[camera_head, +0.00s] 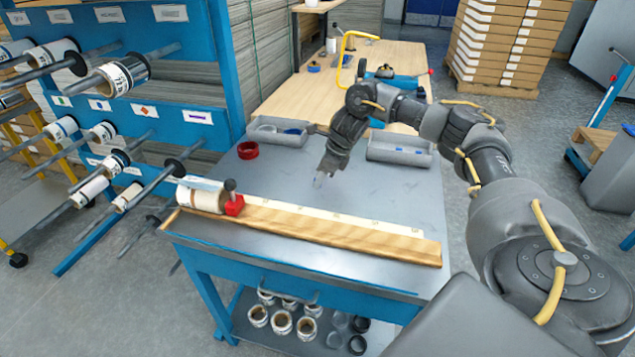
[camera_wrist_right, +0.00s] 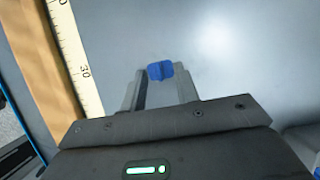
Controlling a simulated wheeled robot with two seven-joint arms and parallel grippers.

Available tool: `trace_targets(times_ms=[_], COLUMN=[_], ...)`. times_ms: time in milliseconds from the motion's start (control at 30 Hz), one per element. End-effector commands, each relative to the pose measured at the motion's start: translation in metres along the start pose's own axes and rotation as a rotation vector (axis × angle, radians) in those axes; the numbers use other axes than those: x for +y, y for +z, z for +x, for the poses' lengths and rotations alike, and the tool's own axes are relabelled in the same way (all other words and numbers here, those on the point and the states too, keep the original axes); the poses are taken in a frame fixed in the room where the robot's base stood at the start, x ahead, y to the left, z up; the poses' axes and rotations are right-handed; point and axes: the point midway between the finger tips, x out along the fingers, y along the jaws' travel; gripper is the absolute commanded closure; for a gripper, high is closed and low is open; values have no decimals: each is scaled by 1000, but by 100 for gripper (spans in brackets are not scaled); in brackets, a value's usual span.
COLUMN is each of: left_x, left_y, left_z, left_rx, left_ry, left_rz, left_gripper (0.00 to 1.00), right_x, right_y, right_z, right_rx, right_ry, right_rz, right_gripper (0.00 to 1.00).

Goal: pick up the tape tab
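A small blue tab (camera_wrist_right: 160,70), which I take as the tape tab, shows in the right wrist view between the tips of my right gripper (camera_wrist_right: 160,76). The two grey fingers stand a tab's width apart and seem to touch its sides. In the head view my right gripper (camera_head: 321,180) points down over the middle of the grey tabletop (camera_head: 285,188); the tab cannot be made out there. How high it is above the surface is hard to tell. My left gripper is not in view.
A wooden strip with a ruler (camera_head: 330,230) runs along the table's front edge, with a red clamp (camera_head: 234,205) and a roll (camera_head: 203,197) at its left end. Grey trays (camera_head: 278,136) (camera_head: 398,152) and a red ring (camera_head: 247,150) are at the back. A blue roll rack (camera_head: 185,60) stands left.

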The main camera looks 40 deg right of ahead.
Motion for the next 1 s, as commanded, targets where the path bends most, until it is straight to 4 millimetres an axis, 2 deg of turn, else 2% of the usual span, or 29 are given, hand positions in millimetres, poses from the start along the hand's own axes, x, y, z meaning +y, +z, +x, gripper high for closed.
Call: trace_targets(times_ms=[167, 400, 833, 1000], left_x=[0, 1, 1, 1], left_y=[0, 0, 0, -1], left_z=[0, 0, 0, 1], left_rx=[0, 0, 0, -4], left_ry=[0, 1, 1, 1], left_rz=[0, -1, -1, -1], left_gripper=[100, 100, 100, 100], right_x=[0, 0, 0, 0], right_y=[0, 0, 0, 4], right_z=[0, 0, -1, -8], right_rx=[0, 0, 0, -1], right_ry=[0, 0, 0, -1], right_rz=[0, 0, 0, -1], right_gripper=[69, 100, 100, 100])
